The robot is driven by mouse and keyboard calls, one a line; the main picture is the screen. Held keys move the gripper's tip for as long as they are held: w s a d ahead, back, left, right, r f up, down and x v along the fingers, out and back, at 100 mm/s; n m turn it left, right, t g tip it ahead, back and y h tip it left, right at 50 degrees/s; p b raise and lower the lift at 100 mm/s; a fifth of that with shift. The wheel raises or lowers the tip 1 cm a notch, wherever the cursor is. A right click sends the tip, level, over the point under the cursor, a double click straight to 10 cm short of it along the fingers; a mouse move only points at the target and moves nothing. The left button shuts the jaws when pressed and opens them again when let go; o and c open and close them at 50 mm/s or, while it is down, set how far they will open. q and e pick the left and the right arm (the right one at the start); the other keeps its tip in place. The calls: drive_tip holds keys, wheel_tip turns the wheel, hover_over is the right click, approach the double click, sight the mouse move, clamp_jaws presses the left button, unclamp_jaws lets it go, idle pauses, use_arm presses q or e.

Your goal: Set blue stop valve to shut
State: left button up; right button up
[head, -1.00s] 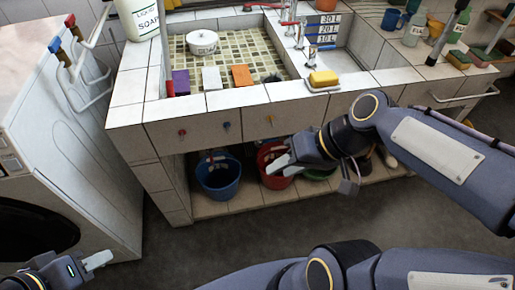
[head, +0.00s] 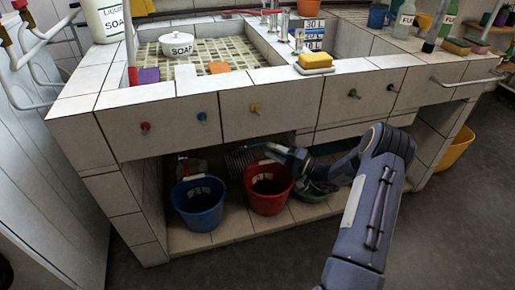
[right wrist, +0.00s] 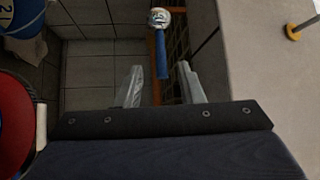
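A blue lever handle (right wrist: 162,55) on a round metal valve body (right wrist: 160,18) shows in the right wrist view, below the sink. My right gripper (right wrist: 160,70) is open, with one pale finger on each side of the lever's near end. I cannot tell whether the fingers touch it. In the head view, my right gripper (head: 272,150) reaches under the sink front above the red bucket, its fingertips hard to make out. The valve is not clear there. My left gripper is out of view.
A red bucket (head: 268,195) and a blue bucket (head: 200,210) stand on the tiled lower shelf. The sink's front panel carries small knobs, including a blue one (head: 202,116) and a yellow one (head: 255,108), which also shows in the wrist view (right wrist: 292,32).

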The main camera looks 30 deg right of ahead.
sight(257, 144)
drive_tip(key=b+x, duration=0.1)
drive_tip(key=x, duration=0.5)
drive_tip(key=shift+w+a+r, duration=0.1)
drive_tip(key=shift+w+a, duration=0.05)
clamp_jaws()
